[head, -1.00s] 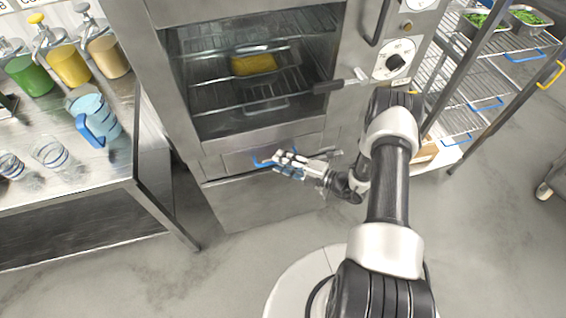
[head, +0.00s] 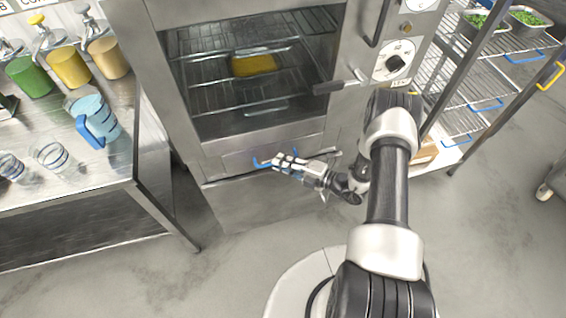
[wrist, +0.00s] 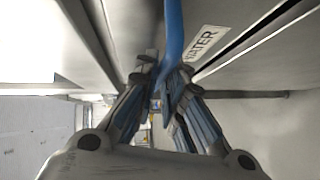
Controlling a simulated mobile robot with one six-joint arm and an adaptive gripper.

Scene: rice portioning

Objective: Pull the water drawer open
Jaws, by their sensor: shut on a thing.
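The water drawer (head: 235,163) is the narrow steel front below the oven window. Its label reading WATER shows in the wrist view (wrist: 203,46). A blue handle (head: 262,163) sits on the drawer front; in the wrist view the blue handle (wrist: 174,35) runs down between the fingers. My gripper (head: 280,161) is at the handle, and in the wrist view my gripper (wrist: 165,88) is shut on it. The fingers hide part of the handle. I cannot see a clear gap between the drawer and the cabinet in the head view.
The steel oven (head: 190,120) stands above, with a yellow item (head: 254,65) on a rack behind its window. A steel table (head: 60,185) at left holds a blue-handled jug (head: 103,118), glasses and dispensers. A wire rack (head: 470,95) stands at right. Floor is clear in front.

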